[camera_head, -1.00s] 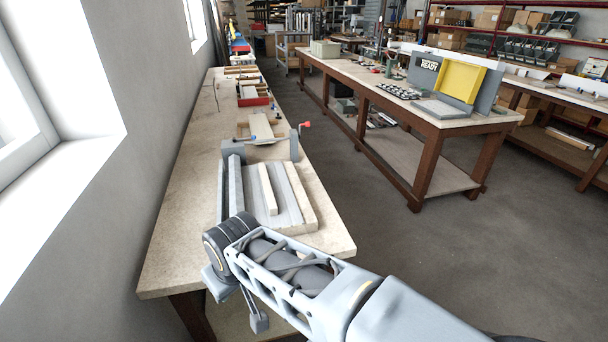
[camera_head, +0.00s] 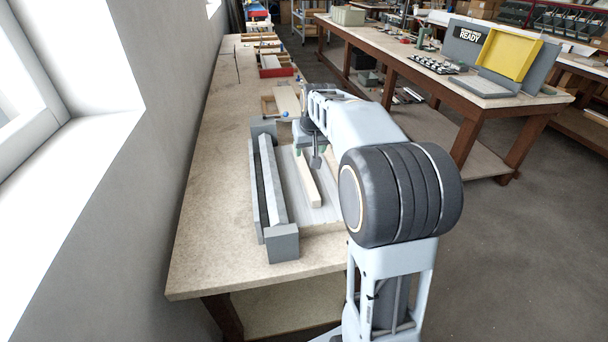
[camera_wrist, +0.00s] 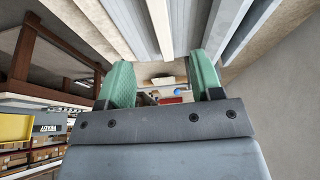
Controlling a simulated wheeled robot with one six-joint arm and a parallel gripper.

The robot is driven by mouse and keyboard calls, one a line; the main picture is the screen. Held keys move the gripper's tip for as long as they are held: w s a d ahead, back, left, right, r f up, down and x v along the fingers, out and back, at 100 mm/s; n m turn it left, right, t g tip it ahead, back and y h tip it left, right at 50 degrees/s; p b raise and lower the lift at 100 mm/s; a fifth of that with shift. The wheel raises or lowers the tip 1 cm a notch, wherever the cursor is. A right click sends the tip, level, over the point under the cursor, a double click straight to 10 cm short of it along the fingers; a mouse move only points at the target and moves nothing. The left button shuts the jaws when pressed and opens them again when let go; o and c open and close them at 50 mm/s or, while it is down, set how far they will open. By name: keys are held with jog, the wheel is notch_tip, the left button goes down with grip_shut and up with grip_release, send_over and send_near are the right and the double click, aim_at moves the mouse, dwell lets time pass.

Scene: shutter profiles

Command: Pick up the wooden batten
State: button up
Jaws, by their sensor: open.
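The wooden batten (camera_head: 312,188) is a pale, narrow strip lying lengthwise on a grey slatted fixture (camera_head: 285,244) on the near bench. My gripper (camera_head: 312,154) is over the far part of the batten, open and empty. My arm hides part of the fixture's right side. In the wrist view the batten (camera_wrist: 160,26) runs down toward the gap between the two green fingers of my gripper (camera_wrist: 162,82). The fingers are apart with nothing between them; the exact height over the batten is hard to tell.
A grey raised rail (camera_head: 268,185) runs along the batten's left side. A small wooden tray (camera_head: 284,101) and a red box (camera_head: 276,67) sit farther back on the bench (camera_head: 205,215). The wall and window are on the left; a second bench (camera_head: 415,65) stands right.

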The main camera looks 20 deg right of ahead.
send_over(305, 168)
jog(key=s, duration=0.2)
jog(key=f, duration=0.7)
jog(key=shift+s+a+f, duration=0.1)
jog(key=shift+s, duration=0.1)
jog(key=shift+a+p+x, duration=0.2)
jog(key=shift+p+x, duration=0.4)
jog(key=shift+x, duration=2.55)
jog(key=shift+w, duration=0.1)
jog(key=shift+c, duration=0.2)
jog(key=c, duration=1)
